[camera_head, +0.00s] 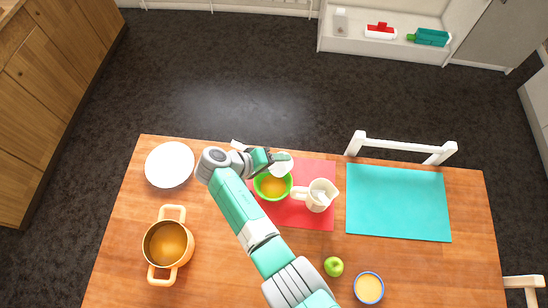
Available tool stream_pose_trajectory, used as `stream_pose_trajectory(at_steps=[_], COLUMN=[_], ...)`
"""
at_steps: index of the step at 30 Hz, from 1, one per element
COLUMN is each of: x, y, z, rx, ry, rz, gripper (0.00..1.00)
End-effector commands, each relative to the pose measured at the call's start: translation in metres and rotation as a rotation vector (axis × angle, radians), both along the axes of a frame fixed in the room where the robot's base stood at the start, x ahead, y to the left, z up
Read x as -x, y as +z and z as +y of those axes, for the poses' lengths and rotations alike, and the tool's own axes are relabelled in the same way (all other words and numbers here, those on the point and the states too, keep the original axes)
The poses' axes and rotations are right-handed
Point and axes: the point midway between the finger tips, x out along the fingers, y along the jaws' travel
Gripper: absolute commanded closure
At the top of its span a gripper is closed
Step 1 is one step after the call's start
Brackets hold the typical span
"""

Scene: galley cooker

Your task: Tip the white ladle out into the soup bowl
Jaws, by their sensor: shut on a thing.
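The green soup bowl (258,190) stands on the red mat, with orange-yellow soup inside. The white ladle (282,163) is at the far rim of the soup bowl, its cup overlapping the rim in this view. My gripper (266,158) is shut on the white ladle, just left of its cup. A white piece that may be the ladle's handle end shows left of my gripper. My wrist and fingers hide part of the ladle. I cannot tell the ladle's height above the bowl, its exact tilt or what it holds.
A cream jug (320,195) stands close right of the bowl on the red mat (318,222). An orange pot (168,243) and white plate (170,165) are at left. A green apple (334,266) and blue-rimmed bowl (369,288) are in front. The teal mat (398,203) is empty.

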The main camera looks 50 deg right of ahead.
Motion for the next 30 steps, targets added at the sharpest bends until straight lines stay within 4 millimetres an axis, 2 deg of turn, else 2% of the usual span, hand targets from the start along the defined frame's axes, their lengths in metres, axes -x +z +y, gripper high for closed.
stream_pose_trajectory(at_steps=[1,8,12,19,30], x=[0.000,-0.001,-0.001,-0.001,-0.002], y=[0.009,0.005,0.010,0.005,-0.003], z=[-0.002,-0.005,-0.008,-0.011,-0.015], rx=[-0.039,-0.159,-0.278,-0.395,-0.687], ry=[-0.004,0.000,-0.004,-0.004,-0.004], rz=[-0.003,0.001,0.002,0.008,0.013], gripper=[0.68,0.68,0.68,0.68,0.68])
